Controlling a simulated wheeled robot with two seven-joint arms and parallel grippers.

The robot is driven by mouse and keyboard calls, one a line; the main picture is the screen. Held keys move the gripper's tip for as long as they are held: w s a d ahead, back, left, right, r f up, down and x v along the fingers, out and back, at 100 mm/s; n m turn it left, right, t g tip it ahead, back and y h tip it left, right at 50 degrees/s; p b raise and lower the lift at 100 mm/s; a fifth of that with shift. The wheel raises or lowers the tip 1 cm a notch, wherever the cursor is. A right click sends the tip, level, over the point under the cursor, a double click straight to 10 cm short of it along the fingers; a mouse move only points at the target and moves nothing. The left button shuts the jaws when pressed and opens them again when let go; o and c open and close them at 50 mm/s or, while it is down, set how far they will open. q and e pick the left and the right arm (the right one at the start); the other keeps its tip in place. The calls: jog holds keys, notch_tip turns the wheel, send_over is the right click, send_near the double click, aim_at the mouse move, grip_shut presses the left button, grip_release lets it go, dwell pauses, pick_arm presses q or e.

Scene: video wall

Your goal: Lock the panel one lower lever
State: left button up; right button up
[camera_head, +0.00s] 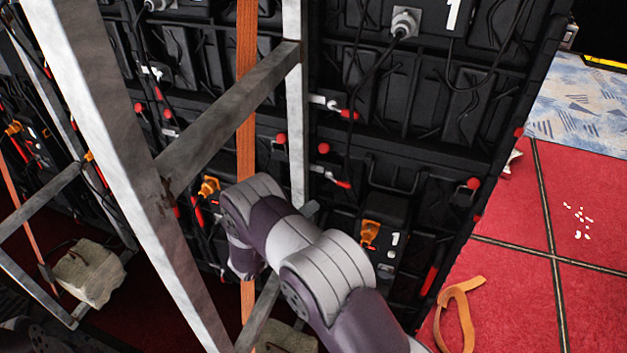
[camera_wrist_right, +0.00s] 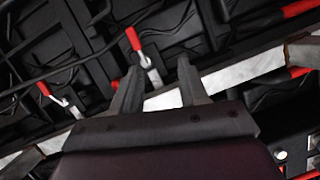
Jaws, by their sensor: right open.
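The black video-wall panel marked 1 (camera_head: 395,238) fills the centre right of the head view. A lower red-handled lever (camera_head: 340,183) sits near its upper left, below another red lever (camera_head: 348,114). My right arm crosses in front, and most of my right gripper is hidden behind it; a grey tip (camera_head: 311,208) shows just below and left of the lower lever. In the right wrist view my right gripper (camera_wrist_right: 157,80) is open. A red-handled lever (camera_wrist_right: 133,38) has its metal part between or just beyond the fingertips; contact cannot be told. My left gripper is not seen.
A grey metal frame (camera_head: 115,150) stands left of my right arm, with an upright post (camera_head: 296,120) close to the levers. An orange strap (camera_head: 246,120) hangs beside it. Black cables cross the panel. Red carpet (camera_head: 510,230) lies open at right, with an orange strap loop (camera_head: 463,315).

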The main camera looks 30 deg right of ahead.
aim_at(343, 186)
jog(key=shift+n+g+h, duration=0.3)
jog(key=shift+n+h, duration=0.5)
jog(key=shift+h, duration=0.1)
jog(key=x, duration=0.4)
jog(key=s+r+p+x, duration=0.1)
jog(key=x, duration=0.3)
jog(key=r+p+x, duration=0.1)
jog(key=x, duration=0.3)
jog(key=shift+s+d+r, duration=0.25)
jog(key=shift+d, duration=0.1)
jog(key=shift+w+d, duration=0.2)
jog(key=shift+d, duration=0.25)
grip_shut()
